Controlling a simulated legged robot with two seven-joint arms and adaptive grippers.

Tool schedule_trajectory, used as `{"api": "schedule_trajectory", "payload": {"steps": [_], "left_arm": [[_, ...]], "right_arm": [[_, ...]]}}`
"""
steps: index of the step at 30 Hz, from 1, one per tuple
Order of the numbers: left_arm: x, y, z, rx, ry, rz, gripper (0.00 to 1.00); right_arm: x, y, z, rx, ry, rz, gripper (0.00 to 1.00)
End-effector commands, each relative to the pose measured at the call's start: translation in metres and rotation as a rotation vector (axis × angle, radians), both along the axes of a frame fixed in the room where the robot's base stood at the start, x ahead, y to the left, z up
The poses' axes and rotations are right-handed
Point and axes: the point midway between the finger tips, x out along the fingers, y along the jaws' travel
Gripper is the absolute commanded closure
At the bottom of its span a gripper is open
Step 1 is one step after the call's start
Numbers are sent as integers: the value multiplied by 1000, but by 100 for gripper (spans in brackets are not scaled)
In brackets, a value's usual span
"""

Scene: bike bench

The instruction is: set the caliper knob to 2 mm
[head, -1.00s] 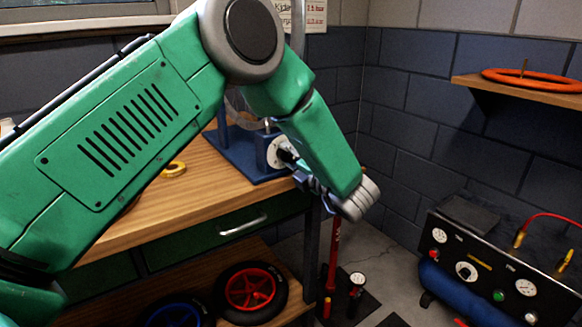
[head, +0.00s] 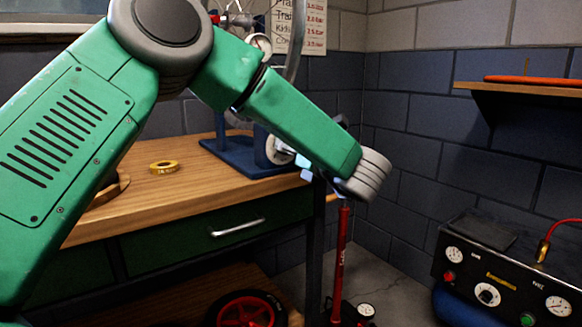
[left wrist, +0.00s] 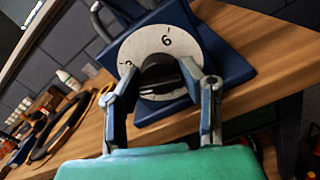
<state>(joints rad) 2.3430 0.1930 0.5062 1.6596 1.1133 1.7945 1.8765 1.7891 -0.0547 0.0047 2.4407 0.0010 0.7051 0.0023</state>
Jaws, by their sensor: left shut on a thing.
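The caliper knob (left wrist: 160,72) is dark and sits at the middle of a white round dial (left wrist: 148,42) with black numbers, a 6 among them. The dial is on a blue stand (left wrist: 226,66) at the bench's right end. In the head view the dial (head: 278,150) shows edge-on behind my arm, and the knob is mostly hidden. My left gripper (left wrist: 168,84) has a finger on each side of the knob and is shut on it. In the head view this gripper (head: 307,167) is partly hidden. I cannot read the setting. My right gripper is out of view.
The wooden bench (head: 185,195) holds a yellow ring (head: 164,167). A red pump (head: 341,260) stands on the floor by the bench end. A compressor panel (head: 500,285) is at lower right, below a wall shelf (head: 530,92).

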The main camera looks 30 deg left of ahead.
Motion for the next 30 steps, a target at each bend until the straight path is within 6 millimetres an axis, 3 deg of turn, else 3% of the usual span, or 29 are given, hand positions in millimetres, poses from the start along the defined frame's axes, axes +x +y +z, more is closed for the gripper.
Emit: {"api": "schedule_trajectory", "payload": {"steps": [1,9,25,26,27,30], "left_arm": [[-1,0,-11,-16,-11,1,95],[0,0,-9,-52,-98,0,95],[0,0,-7,-61,-119,-1,95],[0,0,-7,-61,-119,-1,63],[0,0,-7,-61,-119,-1,49],[0,0,-5,-60,-122,0,45]], "right_arm": [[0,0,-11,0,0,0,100],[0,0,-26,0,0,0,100],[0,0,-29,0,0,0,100],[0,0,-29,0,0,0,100],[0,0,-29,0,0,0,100],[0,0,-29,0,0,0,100]]}}
